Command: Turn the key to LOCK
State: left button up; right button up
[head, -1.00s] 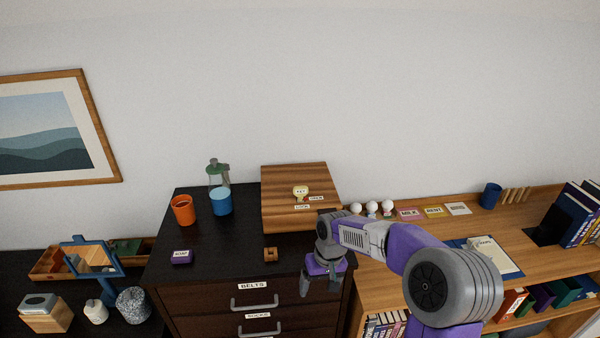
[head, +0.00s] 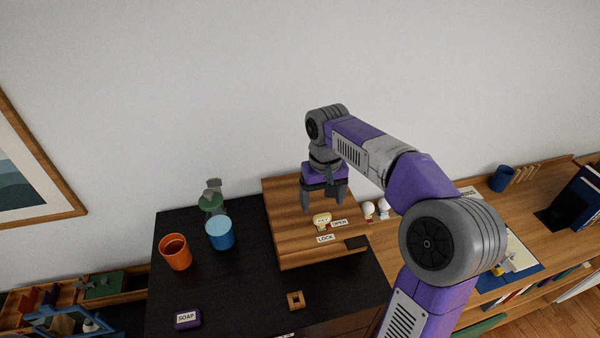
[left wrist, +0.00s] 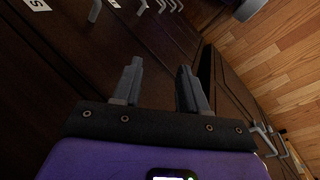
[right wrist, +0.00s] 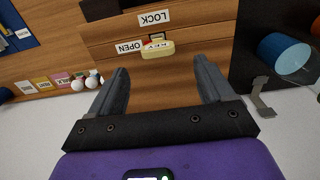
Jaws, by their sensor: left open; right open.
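The yellow key (head: 322,220), tagged KEY, sits on the face of a wooden box (head: 288,222) on the dark dresser. An OPEN label (head: 339,223) is to its right and a LOCK label (head: 325,239) is below it. In the right wrist view the key (right wrist: 157,50) lies between and beyond the fingertips, its grip nearest the OPEN label (right wrist: 129,47); the LOCK label (right wrist: 154,18) is farther off. My right gripper (head: 324,205) is open and empty above the box, apart from the key. My left gripper (left wrist: 158,75) is open and empty in front of dark drawers.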

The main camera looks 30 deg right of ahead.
aim_at(323, 215)
jog(key=shift+f, duration=0.35)
jog(key=f, duration=0.4)
jog(key=s+f, duration=0.1)
jog(key=f, duration=0.1)
jog(key=shift+f, duration=0.2)
jog(key=shift+w, duration=0.15)
jog(key=shift+c, duration=0.3)
